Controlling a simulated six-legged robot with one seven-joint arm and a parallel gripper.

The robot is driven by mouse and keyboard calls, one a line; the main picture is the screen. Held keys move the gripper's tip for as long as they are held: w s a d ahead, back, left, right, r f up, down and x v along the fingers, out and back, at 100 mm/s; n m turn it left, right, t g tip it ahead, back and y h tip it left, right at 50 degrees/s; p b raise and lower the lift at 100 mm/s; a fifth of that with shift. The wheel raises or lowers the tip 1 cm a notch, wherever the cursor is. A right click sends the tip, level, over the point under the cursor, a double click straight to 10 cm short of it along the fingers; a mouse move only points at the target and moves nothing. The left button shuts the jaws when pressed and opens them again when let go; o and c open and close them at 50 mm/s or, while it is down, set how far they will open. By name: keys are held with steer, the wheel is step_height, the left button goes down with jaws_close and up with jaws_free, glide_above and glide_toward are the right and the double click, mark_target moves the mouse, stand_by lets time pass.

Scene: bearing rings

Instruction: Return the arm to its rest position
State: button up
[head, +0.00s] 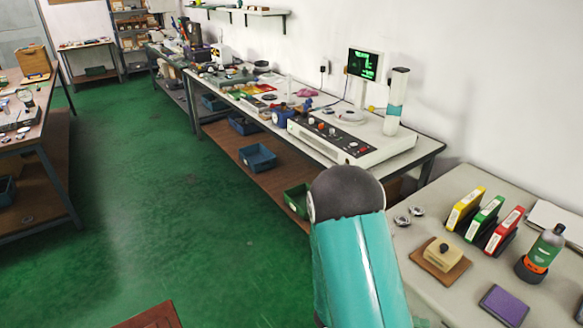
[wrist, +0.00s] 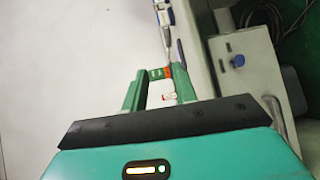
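My gripper (wrist: 159,76) shows in the wrist view, with two green fingers set apart beyond a dark palm edge. It looks open, and I see nothing held between the fingers; pale surface and small green and red items show behind the gap. In the head view my teal arm with its dark rounded joint rises at the bottom centre, in front of the near right table. The gripper itself is out of the head view. Two small metal rings (head: 409,216) lie on that table, just right of my arm.
The near right table (head: 405,265) holds yellow, green and red boxes (head: 486,219), a bottle (head: 541,254), a wooden block (head: 441,254) and a purple pad (head: 503,306). A long bench (head: 432,148) with a white machine (head: 350,140) runs along the wall. Green floor (head: 160,190) is clear at left.

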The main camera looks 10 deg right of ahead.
steer(key=a+r+n+t+y, duration=0.1)
steer(key=a+r+t+y, duration=0.4)
steer(key=r, duration=0.8)
steer(key=a+r+n+t+y, duration=0.2)
steer(key=a+r+t+y, duration=0.4)
steer(key=a+r+y, duration=0.5)
steer(key=a+r, duration=0.2)
steer(key=a, duration=0.3)
steer(key=shift+s+a+n, duration=0.25)
steer(key=shift+n, duration=0.05)
